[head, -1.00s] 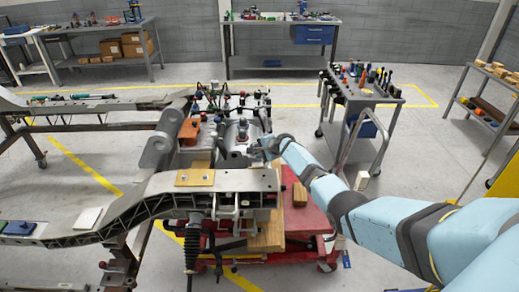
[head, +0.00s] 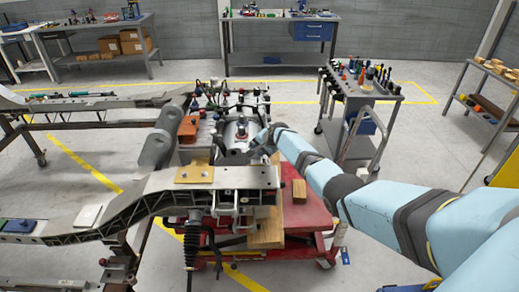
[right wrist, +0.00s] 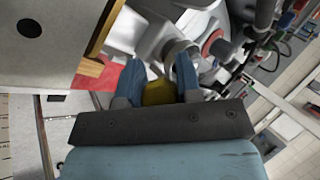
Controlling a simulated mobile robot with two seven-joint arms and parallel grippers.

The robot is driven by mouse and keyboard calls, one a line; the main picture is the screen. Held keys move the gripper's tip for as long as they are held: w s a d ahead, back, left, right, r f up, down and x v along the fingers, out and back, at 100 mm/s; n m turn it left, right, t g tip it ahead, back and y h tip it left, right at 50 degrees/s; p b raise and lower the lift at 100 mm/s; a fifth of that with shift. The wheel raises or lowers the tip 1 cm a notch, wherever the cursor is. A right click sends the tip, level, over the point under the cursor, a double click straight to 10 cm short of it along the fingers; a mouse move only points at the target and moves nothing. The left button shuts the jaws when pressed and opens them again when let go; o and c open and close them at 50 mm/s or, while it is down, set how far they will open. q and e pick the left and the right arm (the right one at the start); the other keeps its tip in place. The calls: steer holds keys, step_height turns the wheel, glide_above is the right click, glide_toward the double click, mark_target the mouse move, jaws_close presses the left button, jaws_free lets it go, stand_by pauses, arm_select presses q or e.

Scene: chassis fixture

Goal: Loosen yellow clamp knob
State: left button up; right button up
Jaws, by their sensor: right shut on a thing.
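The yellow clamp knob (right wrist: 160,92) shows in the right wrist view between the two blue fingers of my right gripper (right wrist: 160,80). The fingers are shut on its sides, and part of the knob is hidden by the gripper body. In the head view my right gripper (head: 263,137) reaches in from the right to the grey machine assembly (head: 238,133) at the middle of the chassis fixture. The knob cannot be made out there. My left gripper is not in view.
The grey chassis frame (head: 150,190) runs along the left and front. A red cart (head: 305,215) with wooden blocks stands under the assembly. A tool trolley (head: 362,95) stands to the right. Dark hoses and fittings crowd the space near the gripper.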

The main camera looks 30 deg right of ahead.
steer(key=shift+f, duration=0.1)
steer(key=o, duration=0.9)
steer(key=shift+o, duration=0.2)
steer(key=shift+s+r, duration=0.2)
steer(key=shift+r, duration=0.2)
steer(key=p+v, duration=0.1)
steer(key=v, duration=1.2)
